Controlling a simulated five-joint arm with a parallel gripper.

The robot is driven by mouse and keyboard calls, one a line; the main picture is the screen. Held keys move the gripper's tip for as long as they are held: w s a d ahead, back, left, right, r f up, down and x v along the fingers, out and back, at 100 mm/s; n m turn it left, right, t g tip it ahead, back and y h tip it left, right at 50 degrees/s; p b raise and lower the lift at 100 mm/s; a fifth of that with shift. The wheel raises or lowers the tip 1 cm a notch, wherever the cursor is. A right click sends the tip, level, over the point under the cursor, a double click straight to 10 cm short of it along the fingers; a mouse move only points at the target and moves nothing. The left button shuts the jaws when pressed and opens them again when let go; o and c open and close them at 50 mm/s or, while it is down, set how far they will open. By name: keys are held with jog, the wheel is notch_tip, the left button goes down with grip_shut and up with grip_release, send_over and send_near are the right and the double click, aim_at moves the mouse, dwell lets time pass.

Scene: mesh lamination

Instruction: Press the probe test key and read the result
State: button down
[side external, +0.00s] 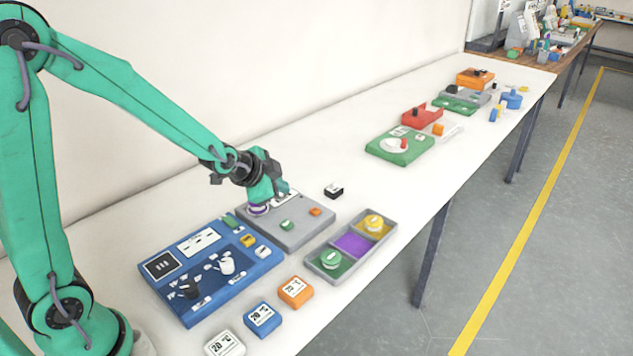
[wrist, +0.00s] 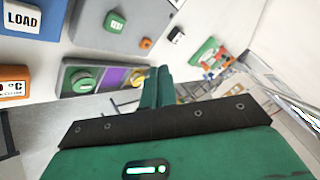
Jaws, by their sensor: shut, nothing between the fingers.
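A blue control panel (side external: 215,290) lies on the white bench, with a dark display (side external: 162,265), a black knob (side external: 189,288), a white knob (side external: 227,265), a yellow key (side external: 247,240) and a white key (side external: 263,252). The white key reads LOAD in the wrist view (wrist: 21,18). I cannot tell which key is the probe test key. A grey plate (side external: 290,240) beside the panel bears a purple round part (side external: 258,210), a green button (side external: 287,225) and an orange button (side external: 315,211). My gripper (wrist: 158,85) is shut and empty, at the grey plate's back edge in the side view.
Orange (side external: 295,291), blue (side external: 262,319) and white (side external: 225,344) labelled blocks line the front. A small black block (side external: 334,190) lies behind. A green board (side external: 400,152) stands farther along.

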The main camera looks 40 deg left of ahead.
aim_at(282, 226)
jog(key=shift+f, duration=3.85)
jog(key=shift+f, duration=0.85)
jog(key=shift+r, duration=0.15)
dwell(0.5)
jog(key=shift+r, duration=0.7)
jog(key=shift+r, duration=0.1)
jog(key=shift+r, duration=2.45)
jog(key=shift+s+r, duration=0.1)
